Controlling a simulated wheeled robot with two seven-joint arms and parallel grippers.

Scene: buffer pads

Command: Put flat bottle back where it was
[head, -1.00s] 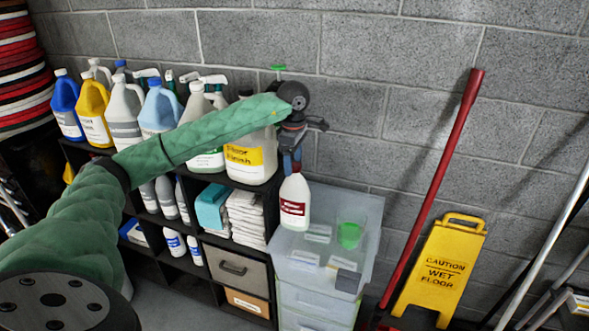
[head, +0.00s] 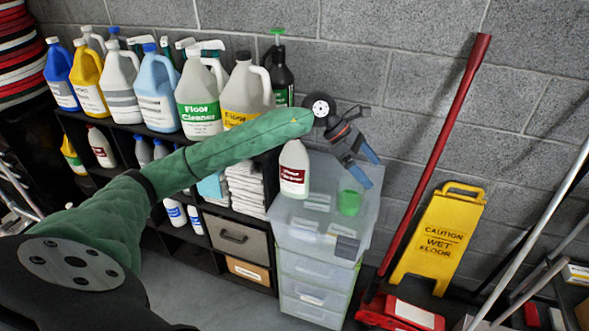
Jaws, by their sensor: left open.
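The flat bottle (head: 294,172) is white with a dark red label. It stands upright at the back left of the clear plastic drawer unit's top (head: 300,236). Its cap is hidden behind my green-sleeved left arm. My left gripper (head: 362,166) is open and empty, to the right of the bottle and apart from it, with its blue-tipped fingers above the right side of the drawer unit. My right gripper is not in view.
A green cup (head: 350,203) and a grey block (head: 347,247) sit on the drawer unit. Large jugs, including Floor Cleaner (head: 199,100), line the black shelf at left. A yellow wet-floor sign (head: 438,240) and a red pole (head: 440,145) stand at right.

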